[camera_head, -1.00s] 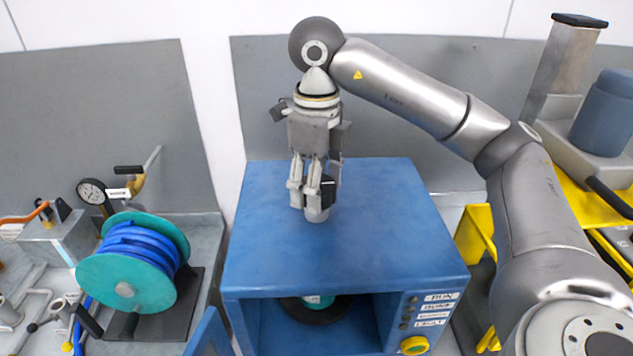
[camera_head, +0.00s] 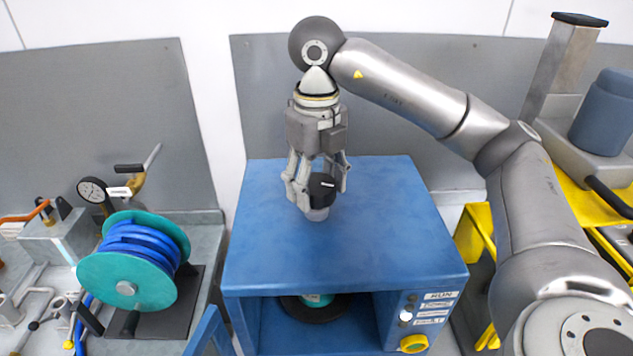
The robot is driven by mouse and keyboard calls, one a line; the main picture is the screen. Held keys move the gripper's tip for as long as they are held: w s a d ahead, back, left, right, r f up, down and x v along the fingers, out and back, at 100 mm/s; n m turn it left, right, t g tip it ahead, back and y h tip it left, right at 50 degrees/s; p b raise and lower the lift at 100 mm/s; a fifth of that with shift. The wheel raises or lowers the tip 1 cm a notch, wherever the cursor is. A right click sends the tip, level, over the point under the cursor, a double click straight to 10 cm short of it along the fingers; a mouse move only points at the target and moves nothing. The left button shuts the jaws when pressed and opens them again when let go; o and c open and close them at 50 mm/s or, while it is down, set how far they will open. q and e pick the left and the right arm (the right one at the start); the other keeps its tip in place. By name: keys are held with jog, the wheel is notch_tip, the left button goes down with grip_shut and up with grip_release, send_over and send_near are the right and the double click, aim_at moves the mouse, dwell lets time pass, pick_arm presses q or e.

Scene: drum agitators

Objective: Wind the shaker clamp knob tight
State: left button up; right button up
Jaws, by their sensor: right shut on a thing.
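The black clamp knob (camera_head: 322,187) with a white mark sits on a short grey round base (camera_head: 317,213) on top of the blue shaker cabinet (camera_head: 385,235). My right gripper (camera_head: 317,189) points straight down from above and is shut on the knob, with fingers on either side of it. The fingers cover part of the knob's sides. In the cabinet's open front, a dark round part with a teal piece (camera_head: 318,300) shows partly under the top edge. My left gripper is not in view.
A teal reel of blue hose (camera_head: 132,262) stands on the left bench. Yellow framework (camera_head: 478,235) is at right. The cabinet top is otherwise clear.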

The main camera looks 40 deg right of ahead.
aim_at(317, 183)
jog(key=o, duration=1)
jog(key=shift+o, duration=0.2)
notch_tip(317, 183, up, 12)
dwell(0.4)
